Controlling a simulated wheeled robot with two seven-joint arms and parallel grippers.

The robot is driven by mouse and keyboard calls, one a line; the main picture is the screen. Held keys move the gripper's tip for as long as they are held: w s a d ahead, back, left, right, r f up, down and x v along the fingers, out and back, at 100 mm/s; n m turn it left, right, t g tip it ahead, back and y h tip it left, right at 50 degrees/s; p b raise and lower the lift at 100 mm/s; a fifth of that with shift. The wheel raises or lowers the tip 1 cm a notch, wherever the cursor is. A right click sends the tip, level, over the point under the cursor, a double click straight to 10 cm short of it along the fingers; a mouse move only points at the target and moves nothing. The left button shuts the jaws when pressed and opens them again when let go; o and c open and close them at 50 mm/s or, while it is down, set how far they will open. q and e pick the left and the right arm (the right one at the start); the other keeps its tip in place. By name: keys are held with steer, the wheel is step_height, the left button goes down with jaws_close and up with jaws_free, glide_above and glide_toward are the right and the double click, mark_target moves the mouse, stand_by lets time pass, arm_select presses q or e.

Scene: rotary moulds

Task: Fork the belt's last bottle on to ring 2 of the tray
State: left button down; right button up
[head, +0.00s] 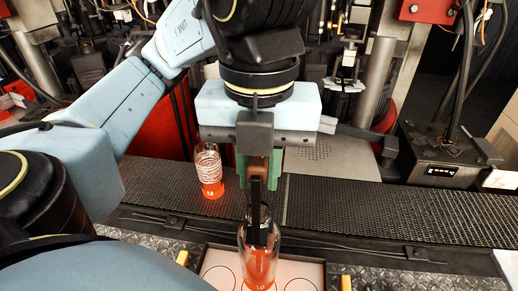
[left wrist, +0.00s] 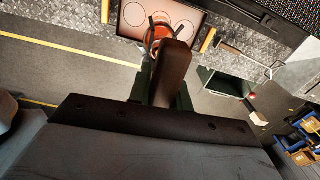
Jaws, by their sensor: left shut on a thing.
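My left gripper (head: 258,172) has green fingers and is shut on the brown handle of a dark fork (head: 256,205). The handle also fills the middle of the left wrist view (left wrist: 173,72). The fork's black tines reach down to a clear bottle with orange contents (head: 260,264), at its upper part. This bottle is upright over the middle of the pale tray (head: 317,266); its base is cut off, so contact cannot be told. The tray's rings (left wrist: 135,14) show on both sides of the bottle. Another bottle (head: 208,172), clear with an orange base, stands on the belt. My right gripper is not in view.
The dark mesh belt (head: 340,208) runs across behind the tray, clear on its right part. Yellow pegs (head: 346,283) stand by the tray's sides. Machinery with red parts and a control box (head: 440,150) stand behind the belt.

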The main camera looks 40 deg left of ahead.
mark_target(258, 227)
arm_select(q)
steer(key=shift+f+b, duration=2.5)
steer(key=shift+f, duration=0.45)
steer(key=shift+f+b, duration=1.05)
steer(key=shift+b, duration=0.1)
steer(key=shift+s+d+b, duration=0.2)
steer(key=shift+d+b, duration=0.05)
steer(key=shift+b, duration=0.1)
steer(key=shift+s+d+b, duration=0.65)
steer(key=shift+s+b, duration=0.2)
steer(key=shift+b, duration=0.1)
steer(key=s+d+b, duration=0.1)
steer(key=s, duration=0.1)
steer(key=s+d+b, duration=0.2)
steer(key=shift+s+d, duration=0.25)
steer(key=shift+s, duration=0.05)
steer(key=shift+r, duration=0.1)
